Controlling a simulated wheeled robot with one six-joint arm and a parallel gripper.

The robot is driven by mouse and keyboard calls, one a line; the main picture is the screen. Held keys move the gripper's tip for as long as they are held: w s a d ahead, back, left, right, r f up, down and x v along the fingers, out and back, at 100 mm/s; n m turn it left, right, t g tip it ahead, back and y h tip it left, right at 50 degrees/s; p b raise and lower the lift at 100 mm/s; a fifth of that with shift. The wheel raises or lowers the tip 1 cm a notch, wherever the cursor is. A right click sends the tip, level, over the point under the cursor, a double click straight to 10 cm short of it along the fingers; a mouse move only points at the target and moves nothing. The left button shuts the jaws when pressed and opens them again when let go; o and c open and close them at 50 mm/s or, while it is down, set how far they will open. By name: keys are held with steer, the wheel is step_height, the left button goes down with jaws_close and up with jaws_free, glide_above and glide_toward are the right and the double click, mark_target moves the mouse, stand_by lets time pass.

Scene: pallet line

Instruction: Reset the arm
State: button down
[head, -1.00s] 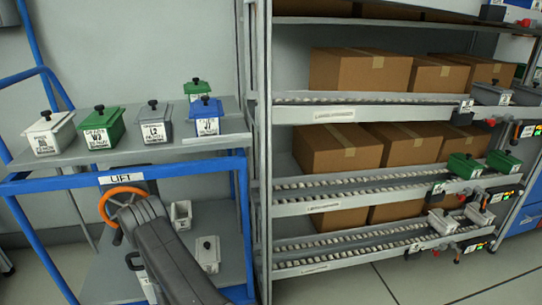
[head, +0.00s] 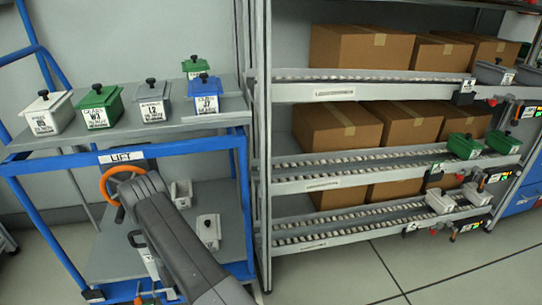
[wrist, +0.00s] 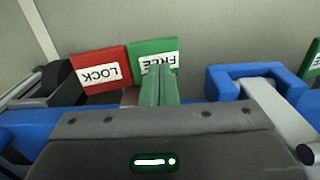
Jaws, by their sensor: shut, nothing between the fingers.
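My gripper (wrist: 158,80) shows in the wrist view with its two pale green-grey fingers pressed together and nothing between them. The fingertips overlap the lower part of a green FREE sign (wrist: 143,50); I cannot tell whether they touch it. A red LOCK sign (wrist: 88,60) stands just left of it. In the head view my dark grey arm reaches down over the front of a blue-framed cart (head: 200,147), bent near its LIFT label (head: 122,157). The gripper itself cannot be made out there.
Lidded bins, including a white one (head: 48,115) and a blue-lidded one (head: 205,95), stand on the cart's top shelf. Smaller bins sit on its lower deck. A roller rack (head: 330,93) with cardboard boxes (head: 360,50) stands right. The floor (head: 370,275) before the rack is clear.

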steer(key=shift+r+p, duration=2.55)
steer(key=shift+p, duration=0.55)
step_height(320, 180, up, 2)
